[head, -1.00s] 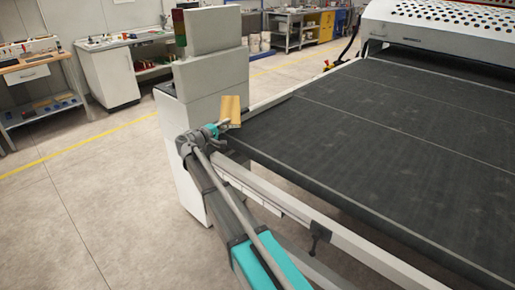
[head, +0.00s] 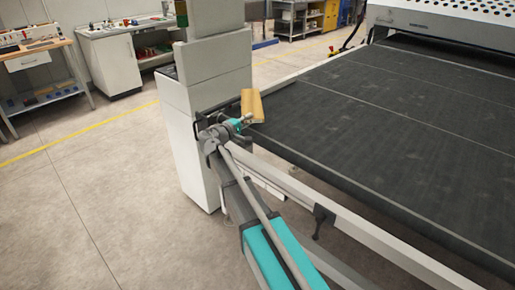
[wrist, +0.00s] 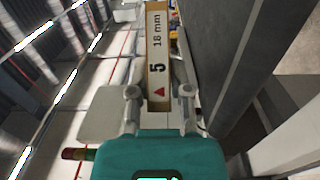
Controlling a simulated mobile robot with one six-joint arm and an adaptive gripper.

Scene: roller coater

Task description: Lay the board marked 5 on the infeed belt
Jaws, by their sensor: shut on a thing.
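The board marked 5 (wrist: 157,50) is a narrow wooden piece with a white label that reads "5" and "18 mm" and has a red triangle. My gripper (wrist: 158,98) is shut on its near end in the wrist view. In the head view the board (head: 252,105) is held tilted at the near left corner of the infeed belt (head: 370,110), a wide dark surface. The board appears to be above the belt's edge; I cannot tell whether it touches. My gripper (head: 243,122) is small and partly hidden there.
A grey-white control cabinet (head: 205,95) stands close behind and left of my gripper. A pale rail (head: 330,205) runs along the belt's near side. The belt's surface is bare. The machine's perforated hood (head: 440,15) is at the far right. Workbenches (head: 125,50) stand at the back left.

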